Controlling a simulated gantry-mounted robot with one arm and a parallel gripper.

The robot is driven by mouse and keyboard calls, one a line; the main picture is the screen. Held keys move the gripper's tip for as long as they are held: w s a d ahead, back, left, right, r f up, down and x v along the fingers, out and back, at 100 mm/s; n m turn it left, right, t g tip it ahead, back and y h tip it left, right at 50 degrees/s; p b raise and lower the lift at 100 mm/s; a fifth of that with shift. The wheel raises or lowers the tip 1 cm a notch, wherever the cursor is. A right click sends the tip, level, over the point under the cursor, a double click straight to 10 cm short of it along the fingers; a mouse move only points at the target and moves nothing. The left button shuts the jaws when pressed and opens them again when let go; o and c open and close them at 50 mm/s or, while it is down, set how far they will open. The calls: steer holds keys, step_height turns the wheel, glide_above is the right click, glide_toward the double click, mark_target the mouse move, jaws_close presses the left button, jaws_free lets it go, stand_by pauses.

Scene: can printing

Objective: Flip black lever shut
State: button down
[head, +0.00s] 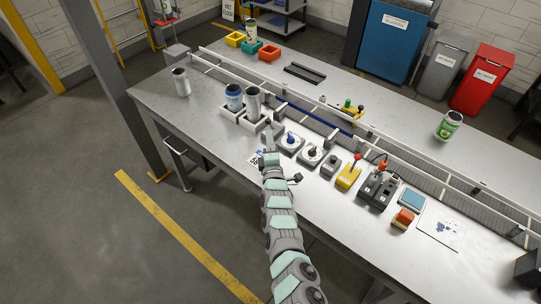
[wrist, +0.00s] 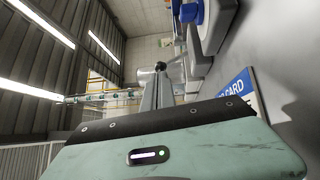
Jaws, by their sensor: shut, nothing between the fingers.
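A small round black knob (wrist: 161,65), which looks like the end of the black lever, shows in the wrist view right at the fingertips. I cannot tell whether they touch. The rest of the lever is hidden behind the fingers. My gripper (wrist: 160,74) is shut with nothing between its fingers. In the head view my gripper (head: 268,137) is low over the bench, beside the two can holders and left of the blue-knobbed dial. The lever is too small to make out there.
A blue-knobbed dial (head: 290,140), a black-knobbed dial (head: 313,153) and a yellow control box (head: 348,177) line the bench by the conveyor. A card (wrist: 238,90) lies close by.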

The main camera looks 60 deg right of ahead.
mark_target(268, 123)
steer(key=d+b, duration=0.1)
steer(key=w+d+b, duration=0.1)
steer(key=b, duration=0.1)
steer(key=shift+w+d+f, duration=0.1)
steer(key=shift+w+f, duration=0.15)
steer(key=shift+w+d+r+b, duration=0.35)
steer(key=shift+w+b, duration=0.1)
steer(key=shift+b, duration=0.05)
steer(key=shift+r+p, duration=0.1)
steer(key=shift+p, duration=0.2)
